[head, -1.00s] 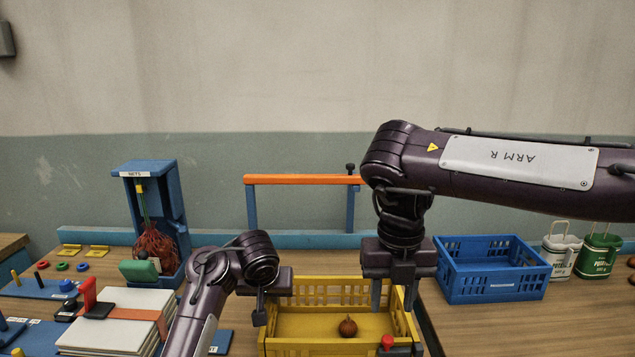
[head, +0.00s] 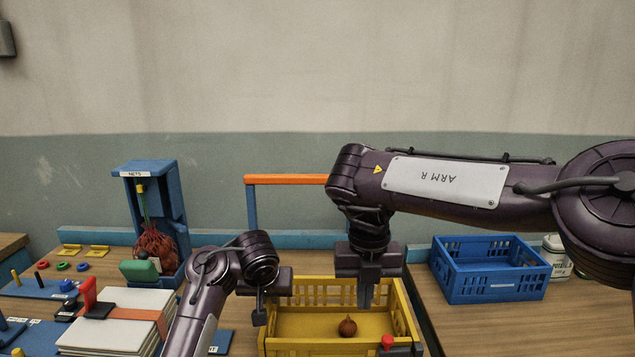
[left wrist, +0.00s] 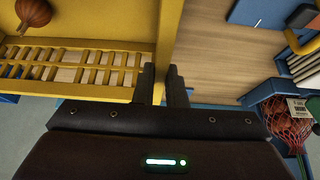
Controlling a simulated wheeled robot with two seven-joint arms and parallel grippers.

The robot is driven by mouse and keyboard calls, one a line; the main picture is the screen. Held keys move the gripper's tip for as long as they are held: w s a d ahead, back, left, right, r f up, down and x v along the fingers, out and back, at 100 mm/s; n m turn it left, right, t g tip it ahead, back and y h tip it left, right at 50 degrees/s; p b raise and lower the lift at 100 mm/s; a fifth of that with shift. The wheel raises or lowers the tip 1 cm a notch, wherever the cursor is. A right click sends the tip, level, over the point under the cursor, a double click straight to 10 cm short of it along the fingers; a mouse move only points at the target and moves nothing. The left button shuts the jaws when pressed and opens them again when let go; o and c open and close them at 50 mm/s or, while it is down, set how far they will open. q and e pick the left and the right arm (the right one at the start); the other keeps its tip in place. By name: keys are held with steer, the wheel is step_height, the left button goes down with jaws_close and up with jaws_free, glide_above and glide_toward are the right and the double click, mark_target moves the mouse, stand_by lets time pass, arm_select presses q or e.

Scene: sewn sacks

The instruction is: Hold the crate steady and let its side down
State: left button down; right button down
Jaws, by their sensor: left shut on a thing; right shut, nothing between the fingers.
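The yellow crate (head: 303,326) stands on the table in front of me with one onion (head: 347,327) on its floor. In the head view a red catch or knob (head: 387,341) shows at its front right. My left gripper (head: 261,309) is shut on the crate's left wall; the left wrist view shows the fingers (left wrist: 163,85) on either side of the yellow wall (left wrist: 168,30). My right gripper (head: 366,296) is shut and empty, pointing down over the back right part of the crate. I cannot tell if its tips touch anything.
A blue crate (head: 490,284) stands at the right, with a white tin (head: 556,252) beside it. At the left are a blue stand with a red net (head: 156,246) and a stack of white sheets (head: 113,331). An orange bar (head: 285,179) stands behind the crate.

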mark_target(364, 344)
step_height(364, 344, down, 8)
steer(key=shift+f, duration=0.15)
stand_by(0.3)
steer(key=shift+s, duration=0.15)
steer(key=shift+s, duration=1.55)
steer(key=shift+s+f, duration=0.25)
steer(key=shift+s, duration=0.45)
steer(key=shift+s+f, duration=0.25)
steer(key=shift+s, duration=0.45)
